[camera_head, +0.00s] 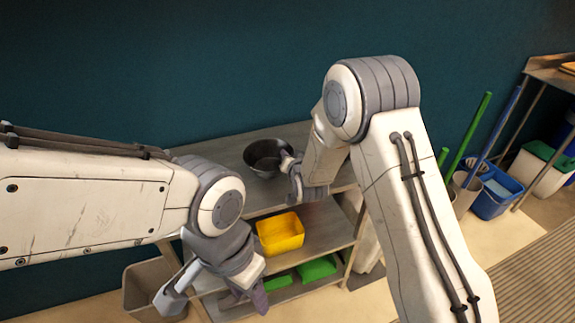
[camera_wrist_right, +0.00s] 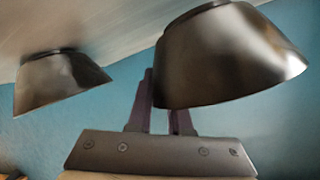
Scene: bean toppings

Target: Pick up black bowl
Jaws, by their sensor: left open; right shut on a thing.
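A black bowl (camera_head: 264,160) is at the top of the metal shelf unit in the head view. My right gripper (camera_head: 293,180) is at the bowl's right rim and shut on it. In the right wrist view, which looks upside down, the held bowl (camera_wrist_right: 230,60) covers part of the fingers (camera_wrist_right: 160,105). I cannot tell whether its base touches the surface. A second dark bowl (camera_wrist_right: 62,80) rests apart on the surface in that view; I cannot pick it out in the head view. My left gripper (camera_head: 215,298) is open and empty at the unit's lower left front.
A yellow bin (camera_head: 280,234) sits on the shelf below, with green bins (camera_head: 318,268) lower down. A grey bin (camera_head: 150,285) stands at the left. A blue bucket (camera_head: 497,192) and long-handled tools (camera_head: 470,130) stand at the right. The wall is behind.

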